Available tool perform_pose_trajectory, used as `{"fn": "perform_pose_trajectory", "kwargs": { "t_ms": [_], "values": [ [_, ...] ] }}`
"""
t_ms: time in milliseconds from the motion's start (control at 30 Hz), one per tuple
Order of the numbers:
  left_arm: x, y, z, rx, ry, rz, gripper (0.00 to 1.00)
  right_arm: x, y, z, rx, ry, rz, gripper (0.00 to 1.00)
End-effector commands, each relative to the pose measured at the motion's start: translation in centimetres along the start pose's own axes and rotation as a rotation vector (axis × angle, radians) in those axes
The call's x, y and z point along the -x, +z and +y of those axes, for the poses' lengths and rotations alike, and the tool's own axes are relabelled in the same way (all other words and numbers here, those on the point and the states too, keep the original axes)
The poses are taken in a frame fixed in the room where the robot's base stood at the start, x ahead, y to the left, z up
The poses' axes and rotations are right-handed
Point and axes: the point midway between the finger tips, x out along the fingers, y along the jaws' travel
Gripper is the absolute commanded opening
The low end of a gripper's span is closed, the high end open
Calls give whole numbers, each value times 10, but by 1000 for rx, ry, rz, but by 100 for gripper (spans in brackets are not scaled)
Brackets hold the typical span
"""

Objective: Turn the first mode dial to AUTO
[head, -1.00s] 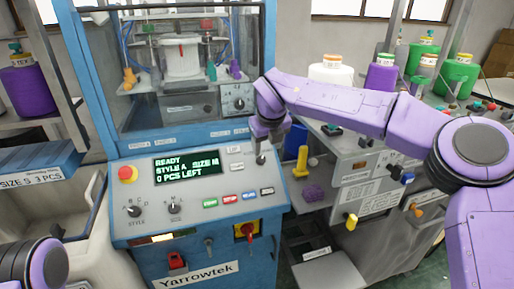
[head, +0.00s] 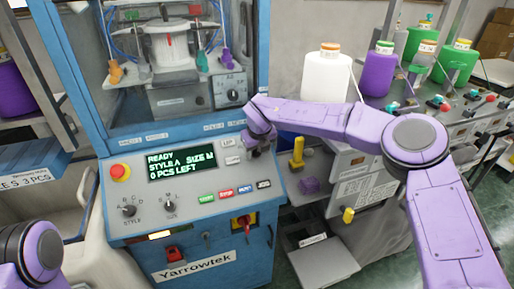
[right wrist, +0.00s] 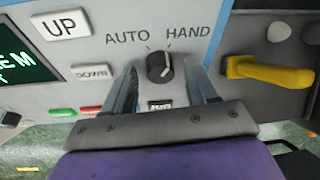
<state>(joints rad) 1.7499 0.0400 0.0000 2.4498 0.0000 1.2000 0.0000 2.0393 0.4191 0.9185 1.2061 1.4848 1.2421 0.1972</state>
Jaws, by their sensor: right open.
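The mode dial (right wrist: 159,67) is a round black knob on the grey control panel (head: 185,220), with AUTO printed to its upper left and HAND to its upper right. Its white mark points up and right, toward HAND. In the right wrist view my right gripper (right wrist: 163,75) is open, with one finger on each side of the dial and visible gaps beside the knob. In the head view my right gripper (head: 257,147) is at the panel's right edge and hides the dial. My left gripper is out of view; only part of my left arm shows.
UP (right wrist: 61,25) and DOWN (right wrist: 92,72) buttons sit left of the dial. The display (head: 182,163) reads READY, STYLE A, SIZE M, 0 PCS LEFT. A yellow handle (right wrist: 268,71) sticks out to the right. A red emergency button (head: 120,172) is at the panel's left.

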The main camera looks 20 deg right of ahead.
Motion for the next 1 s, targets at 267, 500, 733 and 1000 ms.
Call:
{"fn": "perform_pose_trajectory", "kwargs": {
  "t_ms": [267,500,733,1000],
  "values": [
    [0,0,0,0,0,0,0,0,0,0,0,0,0,19],
    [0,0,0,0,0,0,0,0,0,0,5,-1,-1,2],
    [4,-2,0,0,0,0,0,1,0,0,64,-18,-2,2],
    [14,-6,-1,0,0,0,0,2,0,1,252,-70,-10,2]
  ]
}}
